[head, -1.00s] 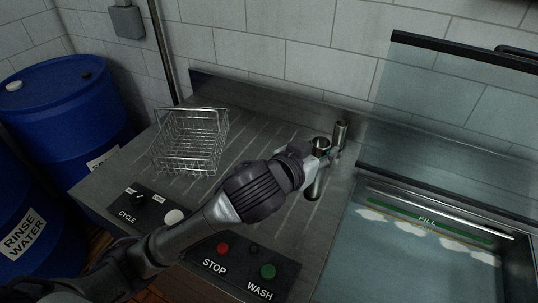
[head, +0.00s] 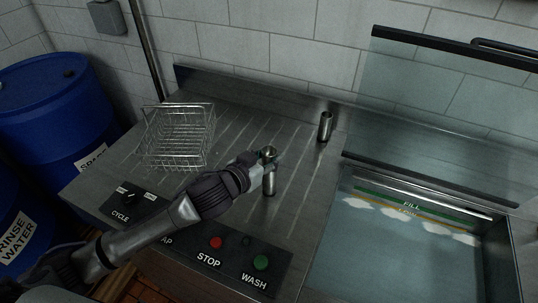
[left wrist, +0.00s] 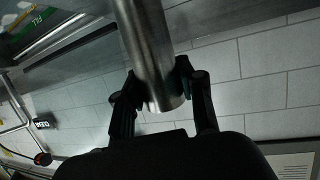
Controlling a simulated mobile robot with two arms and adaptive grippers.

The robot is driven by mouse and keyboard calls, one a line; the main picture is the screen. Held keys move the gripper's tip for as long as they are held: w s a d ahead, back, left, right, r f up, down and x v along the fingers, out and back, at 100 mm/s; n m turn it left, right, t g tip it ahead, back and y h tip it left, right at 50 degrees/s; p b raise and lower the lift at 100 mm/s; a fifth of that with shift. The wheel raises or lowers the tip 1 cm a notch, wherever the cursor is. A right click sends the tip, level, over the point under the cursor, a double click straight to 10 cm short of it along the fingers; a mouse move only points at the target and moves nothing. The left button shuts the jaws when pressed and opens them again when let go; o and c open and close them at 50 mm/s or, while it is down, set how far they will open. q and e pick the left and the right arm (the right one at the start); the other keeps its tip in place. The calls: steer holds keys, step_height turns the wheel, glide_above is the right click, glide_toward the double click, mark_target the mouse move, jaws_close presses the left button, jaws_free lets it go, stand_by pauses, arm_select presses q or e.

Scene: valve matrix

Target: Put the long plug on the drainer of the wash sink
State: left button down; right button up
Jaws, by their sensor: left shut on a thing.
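My left gripper (head: 268,165) is shut around a shiny steel cylinder, which looks like the long plug (head: 269,186). The plug is upright in the head view, with its top showing above the fingers and its lower part below them. It is over the ribbed steel drainer (head: 232,133); I cannot tell whether its bottom touches. In the left wrist view the plug (left wrist: 151,50) is between both fingers. A second, shorter-looking steel cylinder (head: 325,126) stands on the drainer farther back and right, apart from my gripper. My right gripper is not in view.
A wire basket (head: 178,137) stands on the drainer's left. The water-filled wash sink (head: 400,250) is at right, with a raised glass lid (head: 440,110). A control panel with STOP (head: 216,243) and WASH (head: 261,262) buttons lines the front. Blue drums (head: 65,110) stand at left.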

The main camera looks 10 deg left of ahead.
arm_select(q)
steer(key=c, duration=0.7)
jaws_free()
steer(key=shift+f, duration=0.1)
steer(key=shift+s, duration=0.15)
steer(key=b+v, duration=0.2)
steer(key=v, duration=1)
steer(key=shift+r, duration=0.2)
